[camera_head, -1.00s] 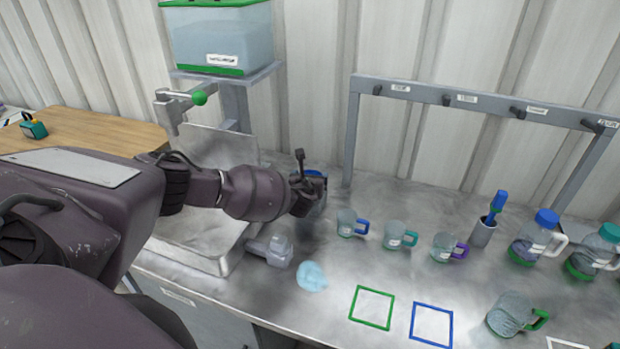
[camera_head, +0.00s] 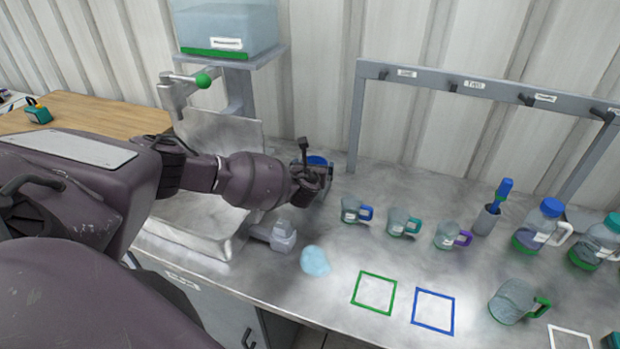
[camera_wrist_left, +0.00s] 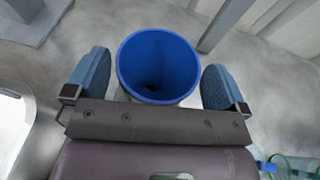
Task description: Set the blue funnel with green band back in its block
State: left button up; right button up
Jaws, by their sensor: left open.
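The blue funnel (camera_head: 317,160) stands at the back of the bench, mostly hidden behind my left gripper (camera_head: 316,177) in the head view. In the left wrist view I look into the round blue mouth of the funnel (camera_wrist_left: 160,62). The two blue finger pads of my left gripper (camera_wrist_left: 157,80) stand on either side of it, open, with a gap at each side. I see no green band from here. The funnel's lower end is hidden, so I cannot tell whether it sits in a block. My right gripper is not in view.
Several handled cups (camera_head: 400,224) stand right of the gripper, under a grey hook rail (camera_head: 480,87). A clear faucet-like piece (camera_head: 282,236) and a pale blue blob (camera_head: 315,261) lie in front. Green (camera_head: 374,292) and blue (camera_head: 433,312) outlined squares are empty.

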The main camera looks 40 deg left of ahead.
pick_arm(q)
jog(key=v, duration=0.8)
jog(key=shift+s+d, duration=0.25)
jog(key=shift+s+d, duration=0.1)
dwell(0.3)
